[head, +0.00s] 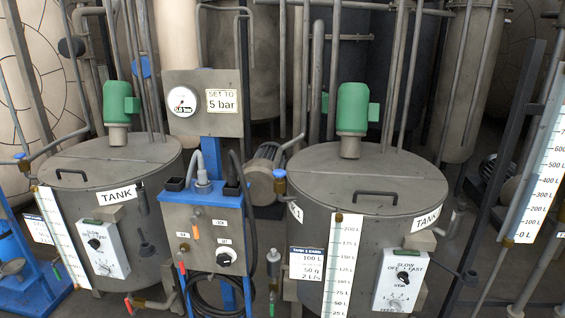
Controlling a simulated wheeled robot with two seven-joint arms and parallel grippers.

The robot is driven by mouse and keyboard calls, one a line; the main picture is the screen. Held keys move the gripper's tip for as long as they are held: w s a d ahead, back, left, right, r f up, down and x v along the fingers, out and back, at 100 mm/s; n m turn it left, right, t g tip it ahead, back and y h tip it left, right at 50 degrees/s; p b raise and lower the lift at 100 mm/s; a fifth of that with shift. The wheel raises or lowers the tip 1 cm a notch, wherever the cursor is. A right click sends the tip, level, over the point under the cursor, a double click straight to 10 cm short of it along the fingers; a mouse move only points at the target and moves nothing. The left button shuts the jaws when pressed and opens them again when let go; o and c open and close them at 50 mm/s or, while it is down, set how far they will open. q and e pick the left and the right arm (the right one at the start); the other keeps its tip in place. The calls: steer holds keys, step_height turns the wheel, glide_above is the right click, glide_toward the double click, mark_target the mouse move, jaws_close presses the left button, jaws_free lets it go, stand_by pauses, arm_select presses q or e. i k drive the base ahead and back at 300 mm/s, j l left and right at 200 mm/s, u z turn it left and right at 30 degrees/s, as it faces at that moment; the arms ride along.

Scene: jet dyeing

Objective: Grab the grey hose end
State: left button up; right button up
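A short grey hose (199,158) arches above the steel control box (205,235) on the blue stand between the two tanks. The other side comes down beside a black holder (173,184) at the box's left top edge. I cannot tell exactly how the grey end is seated. A black hose (238,170) stands at a second black holder (231,189) on the right. Neither of my grippers is in view.
The left tank (75,168) and right tank (375,235) flank the stand, with white level scales and dial boxes in front. A gauge panel (203,102) rises behind the hose. A coiled black hose (215,297) hangs below the box. Vertical pipes crowd the back.

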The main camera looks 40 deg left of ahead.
mark_target(202, 172)
steer(key=u, duration=1.75)
steer(key=i+l, duration=1.6)
